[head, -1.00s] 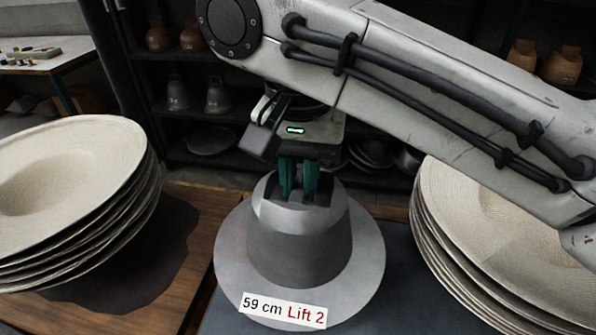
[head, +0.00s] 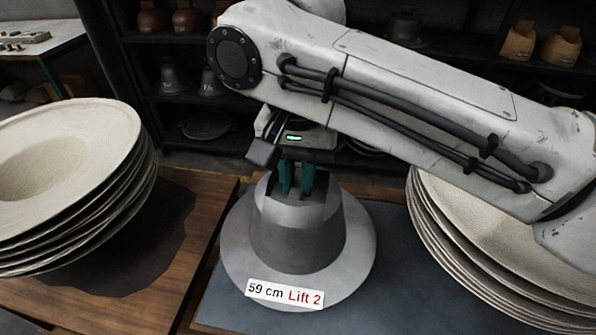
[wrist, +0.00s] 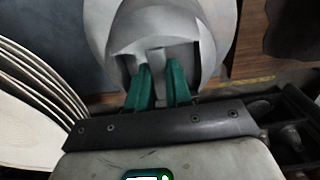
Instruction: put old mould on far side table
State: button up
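The mould (head: 297,243) is a grey metal hat form with a wide flat brim and a label reading "59 cm Lift 2". It stands upright over the blue-grey mat in the head view; I cannot tell whether its brim touches the mat. My gripper (head: 296,180) points down into the recess in its crown. In the wrist view the green fingers (wrist: 160,83) lie on either side of a narrow light bar in the crown of the mould (wrist: 205,20), and look closed on it. A pale side table (head: 40,42) stands at the far left, partly out of frame.
A stack of pale straw hats (head: 75,170) is close on the left, and another stack (head: 500,250) is close on the right. The blue-grey mat (head: 385,290) is bare between mould and right stack.

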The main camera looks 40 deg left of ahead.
jog(key=o, duration=0.4)
notch_tip(320, 180, up, 12)
jog(key=shift+r+p, duration=0.2)
jog(key=shift+p, duration=0.4)
